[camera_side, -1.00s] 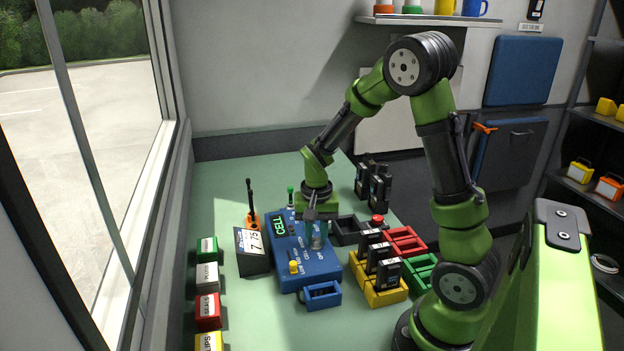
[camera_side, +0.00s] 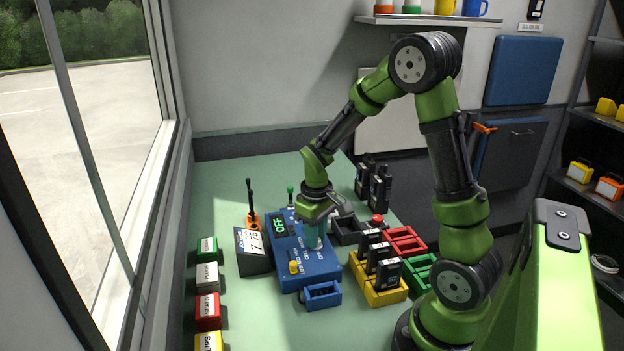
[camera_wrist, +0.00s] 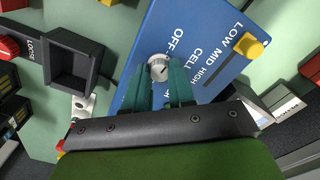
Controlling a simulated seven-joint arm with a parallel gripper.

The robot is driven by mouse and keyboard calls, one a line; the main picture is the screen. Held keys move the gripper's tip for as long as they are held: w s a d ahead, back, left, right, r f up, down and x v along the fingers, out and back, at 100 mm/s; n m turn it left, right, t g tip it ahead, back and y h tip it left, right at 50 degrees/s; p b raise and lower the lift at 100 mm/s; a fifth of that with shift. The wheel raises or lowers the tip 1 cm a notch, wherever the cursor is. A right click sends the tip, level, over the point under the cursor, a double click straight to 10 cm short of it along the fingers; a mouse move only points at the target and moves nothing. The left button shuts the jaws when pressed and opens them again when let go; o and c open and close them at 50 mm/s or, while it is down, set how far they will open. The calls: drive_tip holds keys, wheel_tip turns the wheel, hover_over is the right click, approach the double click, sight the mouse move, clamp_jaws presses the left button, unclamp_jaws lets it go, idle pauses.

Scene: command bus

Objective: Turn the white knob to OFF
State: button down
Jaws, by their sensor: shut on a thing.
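The blue box (camera_side: 318,266) stands on the green table. Its display (camera_side: 279,227) reads OFF. In the wrist view the white knob (camera_wrist: 158,67) sits on the blue face, beside the printed words OFF and CELL. A dark pointer mark shows on it, its exact direction hard to read. My gripper (camera_wrist: 162,84) has its teal fingers closed around the knob's near part.
A yellow slider knob (camera_side: 294,267) is on the box near LOW MID HIGH. A dark meter (camera_side: 252,252) stands left of the box. A black tray (camera_side: 346,229), a red button (camera_side: 377,220) and a yellow rack (camera_side: 378,287) lie right. A blue bin (camera_side: 322,295) is in front.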

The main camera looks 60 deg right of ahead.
drive_tip(key=shift+n, duration=0.7)
drive_tip(key=c, duration=0.9)
unclamp_jaws()
drive_tip(key=shift+c, duration=0.2)
wheel_tip(320, 180, up, 17)
